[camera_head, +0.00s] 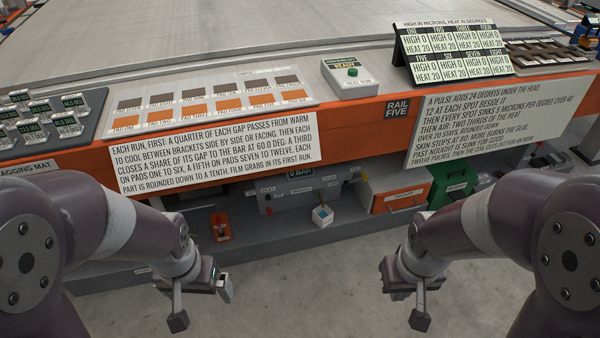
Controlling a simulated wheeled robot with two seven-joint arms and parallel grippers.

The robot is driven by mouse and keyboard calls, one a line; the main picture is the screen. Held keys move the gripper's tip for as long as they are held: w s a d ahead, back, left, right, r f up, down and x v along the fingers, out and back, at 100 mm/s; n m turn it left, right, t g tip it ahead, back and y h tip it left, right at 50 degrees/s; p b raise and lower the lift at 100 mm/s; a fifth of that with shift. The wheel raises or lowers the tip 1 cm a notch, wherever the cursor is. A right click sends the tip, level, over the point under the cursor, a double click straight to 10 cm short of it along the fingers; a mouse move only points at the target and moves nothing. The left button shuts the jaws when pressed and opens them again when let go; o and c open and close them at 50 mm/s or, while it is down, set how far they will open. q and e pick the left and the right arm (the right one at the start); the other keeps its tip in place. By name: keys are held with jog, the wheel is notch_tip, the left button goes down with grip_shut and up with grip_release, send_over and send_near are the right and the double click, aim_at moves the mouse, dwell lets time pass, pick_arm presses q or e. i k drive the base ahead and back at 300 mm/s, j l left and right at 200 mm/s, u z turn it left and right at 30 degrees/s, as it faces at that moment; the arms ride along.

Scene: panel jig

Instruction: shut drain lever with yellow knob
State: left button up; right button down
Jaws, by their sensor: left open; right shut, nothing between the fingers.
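On the shelf under the bench stands a grey unit (290,192) with a small display reading 0 BAR. A small yellowish spot (268,211) shows low on its front, and it may be the yellow knob. It is too small to tell how the lever stands. My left gripper (226,287) is open and empty, in front of the shelf and apart from the unit, below and left of it in the picture. My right gripper (388,274) is shut and empty, below and right of the unit. Neither touches anything.
An orange device (220,226) and a white cube (322,216) stand on the shelf. An orange box (398,190) and a green box (445,183) stand to the right. The orange bench edge (350,118) and text boards overhang the shelf. The floor between my arms is clear.

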aim_at(365, 178)
jog(key=i+l+u, duration=0.1)
jog(key=l, duration=0.25)
jog(key=i+l, duration=0.25)
jog(key=i+l+u, duration=0.15)
jog(key=l, duration=0.25)
jog(key=i+l+u, duration=0.1)
jog(key=l, duration=0.25)
jog(key=i+l+u, duration=0.1)
jog(key=l, duration=0.25)
jog(key=i, duration=0.1)
